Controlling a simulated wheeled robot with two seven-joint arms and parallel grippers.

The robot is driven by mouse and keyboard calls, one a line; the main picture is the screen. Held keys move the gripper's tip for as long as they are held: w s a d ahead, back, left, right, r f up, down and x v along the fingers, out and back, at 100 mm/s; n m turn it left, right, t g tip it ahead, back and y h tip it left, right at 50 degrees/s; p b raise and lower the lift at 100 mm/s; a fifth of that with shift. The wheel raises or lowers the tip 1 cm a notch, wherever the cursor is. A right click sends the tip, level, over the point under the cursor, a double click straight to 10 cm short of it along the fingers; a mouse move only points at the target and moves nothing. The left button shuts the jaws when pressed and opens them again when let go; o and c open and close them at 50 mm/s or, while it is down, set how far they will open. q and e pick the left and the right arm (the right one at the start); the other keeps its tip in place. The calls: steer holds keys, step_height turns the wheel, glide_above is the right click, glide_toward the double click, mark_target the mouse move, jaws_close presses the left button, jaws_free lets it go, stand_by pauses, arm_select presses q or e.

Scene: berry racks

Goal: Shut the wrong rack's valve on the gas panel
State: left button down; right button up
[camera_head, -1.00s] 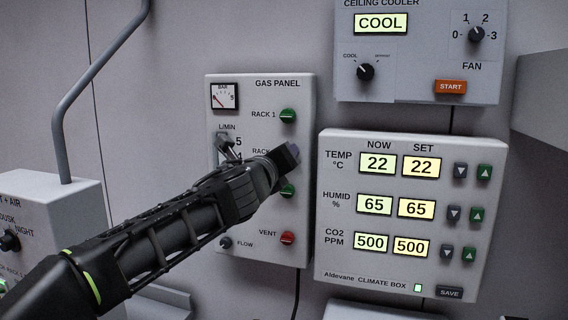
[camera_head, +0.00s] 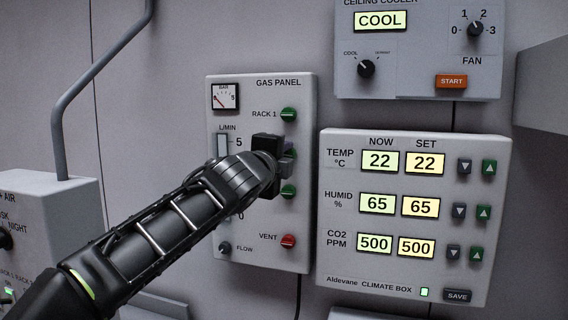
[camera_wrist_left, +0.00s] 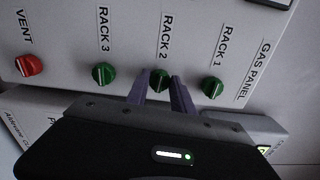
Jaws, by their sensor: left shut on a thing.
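The gas panel (camera_head: 245,100) is a white wall box with a column of round valve knobs. The green Rack 1 knob (camera_head: 288,114), the green Rack 3 knob (camera_head: 288,191) and the red Vent knob (camera_head: 288,241) show in the head view. My left gripper (camera_head: 287,158) covers the Rack 2 place there. In the left wrist view, its two fingers (camera_wrist_left: 160,88) stand either side of the green Rack 2 knob (camera_wrist_left: 159,79), shut on it. The Rack 1 knob (camera_wrist_left: 212,87) and Rack 3 knob (camera_wrist_left: 104,74) are free beside them. My right gripper is not in view.
A pressure gauge (camera_head: 225,96), a flow scale and a flow knob (camera_head: 225,247) lie on the panel's left side. The climate box (camera_head: 335,270) is close on the right. The ceiling cooler (camera_head: 420,85) is above right. A light and air box (camera_head: 60,190) stands left.

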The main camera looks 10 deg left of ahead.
arm_select(q)
steer(key=shift+n, duration=0.5)
steer(key=c, duration=1.1)
jaws_free()
